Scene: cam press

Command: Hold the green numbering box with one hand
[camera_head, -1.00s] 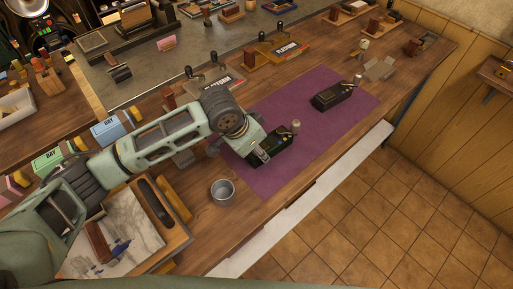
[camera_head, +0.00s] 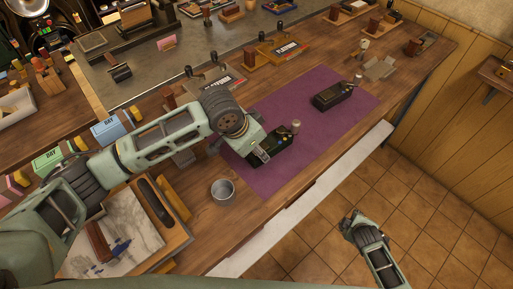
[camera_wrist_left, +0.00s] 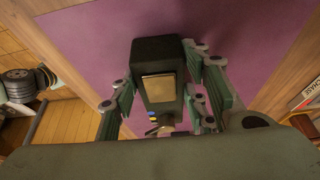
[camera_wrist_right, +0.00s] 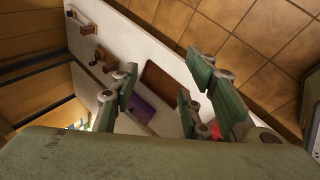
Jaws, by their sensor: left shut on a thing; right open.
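A dark green-black numbering box (camera_head: 281,145) stands on the near left part of the purple mat (camera_head: 300,110). My left gripper (camera_head: 258,153) is over it and partly hides it. In the left wrist view the dark box (camera_wrist_left: 160,55), with a brass-coloured plate on top, lies between the fingers, and my left gripper is shut on it. It appears to rest on the mat. A second dark box (camera_head: 332,96) stands apart at the mat's far right. My right gripper (camera_head: 350,220) is open and empty, beyond the bench's front edge above the tiled floor.
A metal cup (camera_head: 223,190) stands just left of the mat near the front edge. A wooden tray (camera_head: 180,240) with a stone slab is at the lower left. Boxes and wooden stands line the back of the bench. The mat between the two dark boxes is clear.

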